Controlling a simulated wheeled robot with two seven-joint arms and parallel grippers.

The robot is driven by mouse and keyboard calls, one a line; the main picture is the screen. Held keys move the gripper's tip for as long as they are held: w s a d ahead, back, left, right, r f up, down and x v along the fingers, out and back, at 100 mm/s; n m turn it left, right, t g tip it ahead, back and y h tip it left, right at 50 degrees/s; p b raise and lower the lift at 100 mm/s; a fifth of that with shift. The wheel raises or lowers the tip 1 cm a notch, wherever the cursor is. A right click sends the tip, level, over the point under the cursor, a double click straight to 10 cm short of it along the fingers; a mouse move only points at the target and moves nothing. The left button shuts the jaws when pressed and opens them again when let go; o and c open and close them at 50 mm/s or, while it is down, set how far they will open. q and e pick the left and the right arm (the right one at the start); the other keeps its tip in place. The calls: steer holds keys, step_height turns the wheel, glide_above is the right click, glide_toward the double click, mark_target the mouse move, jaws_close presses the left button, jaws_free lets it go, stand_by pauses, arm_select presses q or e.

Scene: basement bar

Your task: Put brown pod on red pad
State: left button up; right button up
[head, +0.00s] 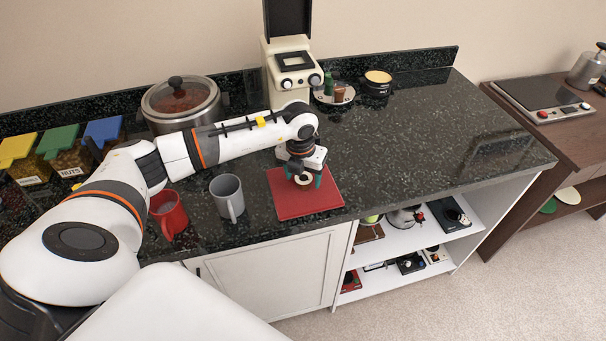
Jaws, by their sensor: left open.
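The red pad (325,197) lies flat on the dark counter near its front edge. My left gripper (304,182) points down over the pad's upper part, with its teal fingertips apart. Between the fingertips is a small round pod (303,179) with a pale top and a dark brownish rim. It is on the pad or just above it; I cannot tell which, and the fingers partly hide it. A white plate (322,99) behind holds small green and brown items. My right gripper is not in view.
A grey mug (228,197) and a red mug (168,213) stand left of the pad, below my left arm. A coffee machine (290,75), a slow cooker (182,104) and a small black pot (377,83) stand behind. The counter right of the pad is clear.

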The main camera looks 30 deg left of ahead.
mark_target(301, 182)
arm_select(q)
steer(key=shift+r, duration=0.1)
steer(key=shift+r, duration=0.2)
step_height(301, 182, up, 12)
steer(key=s+b, duration=0.1)
steer(key=b, duration=0.2)
steer(key=shift+s+d+f, duration=0.15)
steer(key=shift+s, duration=0.1)
